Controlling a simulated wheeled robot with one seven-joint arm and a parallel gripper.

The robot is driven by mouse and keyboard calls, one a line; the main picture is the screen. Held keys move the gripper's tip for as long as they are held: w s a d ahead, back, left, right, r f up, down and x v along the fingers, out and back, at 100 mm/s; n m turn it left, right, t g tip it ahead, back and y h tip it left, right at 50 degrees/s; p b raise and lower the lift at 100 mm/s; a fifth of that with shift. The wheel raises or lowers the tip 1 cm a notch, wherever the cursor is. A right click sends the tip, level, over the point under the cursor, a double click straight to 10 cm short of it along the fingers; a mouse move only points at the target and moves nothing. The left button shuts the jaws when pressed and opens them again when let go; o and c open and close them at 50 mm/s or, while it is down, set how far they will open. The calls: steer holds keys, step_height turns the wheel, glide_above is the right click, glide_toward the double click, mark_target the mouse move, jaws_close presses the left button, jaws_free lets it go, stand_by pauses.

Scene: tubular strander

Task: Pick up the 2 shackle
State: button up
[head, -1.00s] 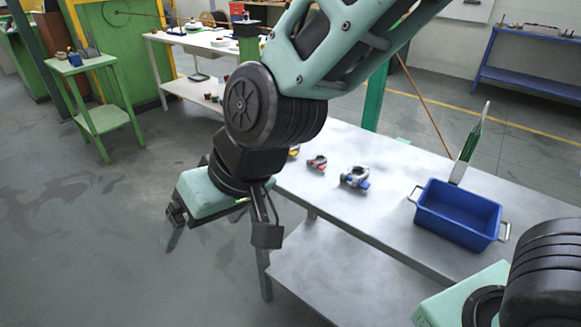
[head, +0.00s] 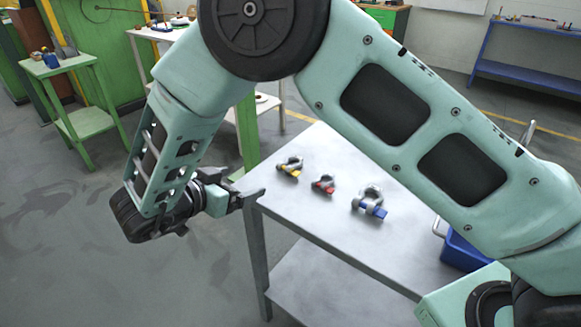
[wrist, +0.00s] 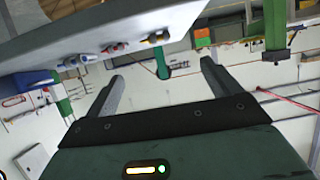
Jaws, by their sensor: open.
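Three shackles stand in a row on the grey metal table. The yellow-marked shackle (head: 290,167) is at the left, the red-marked shackle (head: 323,185) in the middle, and the larger blue-marked shackle (head: 370,202) at the right. I cannot tell which one is the 2 shackle. My gripper (head: 250,196) is level with the table's left corner, left of all three and apart from them. In the wrist view its two fingers (wrist: 160,80) are spread and empty. That view also shows the yellow (wrist: 156,38), red (wrist: 114,48) and blue (wrist: 76,58) shackles along the tabletop.
The grey table (head: 330,232) has clear top around the shackles; its left corner is close to my gripper. A blue bin (head: 463,252) at its right is partly hidden by my arm. A green stand (head: 70,68) is at the far left, with open floor between.

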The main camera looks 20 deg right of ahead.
steer(key=p, duration=0.2)
glide_toward(285, 169)
steer(key=x, duration=0.5)
steer(key=shift+w+a+f, duration=0.15)
steer(key=shift+f, duration=0.05)
steer(key=p+x, duration=0.1)
steer(key=x, duration=0.4)
steer(key=shift+d+r+p, duration=0.15)
steer(key=shift+d+p, duration=0.1)
steer(key=shift+p, duration=0.05)
steer(key=c, duration=1.3)
